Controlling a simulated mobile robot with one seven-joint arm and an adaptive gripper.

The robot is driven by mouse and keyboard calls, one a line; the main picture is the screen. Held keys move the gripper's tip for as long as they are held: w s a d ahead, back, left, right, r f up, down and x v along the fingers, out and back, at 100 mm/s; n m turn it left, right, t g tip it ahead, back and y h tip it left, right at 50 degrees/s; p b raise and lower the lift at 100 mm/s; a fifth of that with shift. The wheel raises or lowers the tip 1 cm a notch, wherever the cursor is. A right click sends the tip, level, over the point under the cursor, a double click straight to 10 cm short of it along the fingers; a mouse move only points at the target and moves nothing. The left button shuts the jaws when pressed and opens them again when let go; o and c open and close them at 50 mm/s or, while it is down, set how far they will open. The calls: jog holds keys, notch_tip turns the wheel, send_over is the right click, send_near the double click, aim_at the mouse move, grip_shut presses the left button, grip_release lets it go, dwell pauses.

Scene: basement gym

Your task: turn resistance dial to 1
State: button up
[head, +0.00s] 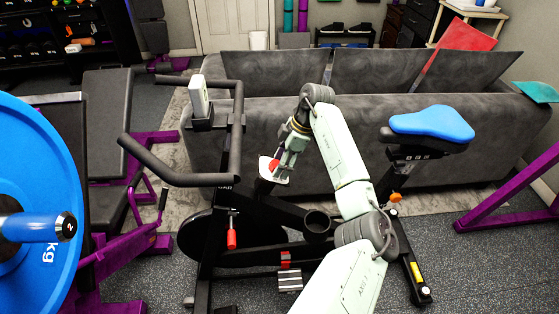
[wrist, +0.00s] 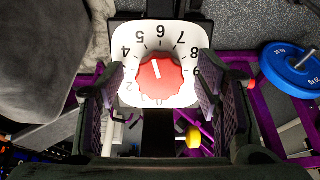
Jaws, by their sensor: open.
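The resistance dial is a red scalloped knob (wrist: 160,77) on a white number plate (wrist: 162,44), centred in the wrist view. A white pointer mark on the knob points up and slightly left, toward about 5. The 1 is at the plate's lower left, partly hard to read. In the head view the knob (head: 272,164) sits on the exercise bike's (head: 262,211) frame. My gripper (wrist: 160,80) is open, with one finger on each side of the plate; I cannot tell whether they touch it. In the head view my gripper (head: 279,158) is at the dial and partly covers it.
The bike's handlebars (head: 180,178) are left of my gripper and its blue saddle (head: 432,123) is to the right. A grey sofa (head: 250,87) stands close behind. A blue weight plate (head: 40,200) and a purple-framed bench (head: 107,120) fill the left side.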

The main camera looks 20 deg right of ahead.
jog(key=shift+a+f, duration=0.15)
jog(key=shift+f, duration=0.2)
jog(key=shift+c, duration=0.5)
jog(key=c, duration=1.1)
